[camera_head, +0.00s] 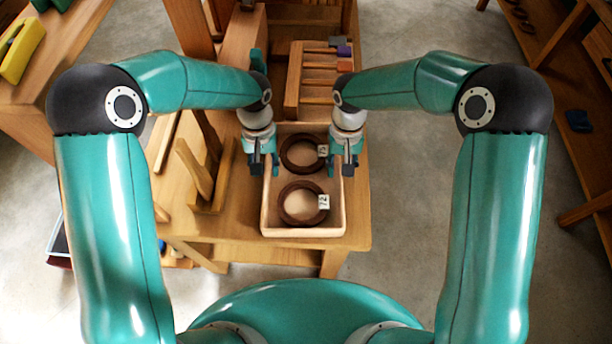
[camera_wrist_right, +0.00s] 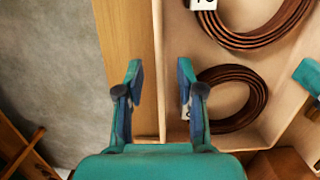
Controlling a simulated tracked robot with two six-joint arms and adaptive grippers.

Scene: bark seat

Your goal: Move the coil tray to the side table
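The coil tray (camera_head: 302,232) is a pale wooden open box on a wooden bench. It holds two dark brown coils, a far one (camera_head: 286,155) and a near one (camera_head: 284,207), each with a white tag. My left gripper (camera_head: 263,167) is at the tray's left wall and looks open. My right gripper (camera_head: 345,166) is at the right wall. In the right wrist view my right gripper (camera_wrist_right: 160,72) is open, with a finger on either side of the tray wall (camera_wrist_right: 158,35). Whether the fingers touch the wall cannot be told.
A wooden rack (camera_head: 293,82) with colour-ended pieces stands just behind the tray. A wooden upright piece (camera_head: 194,170) stands left of it on the bench (camera_head: 232,226). A table at upper left holds a yellow item (camera_head: 20,50). Shelving (camera_head: 575,45) stands at right across clear floor.

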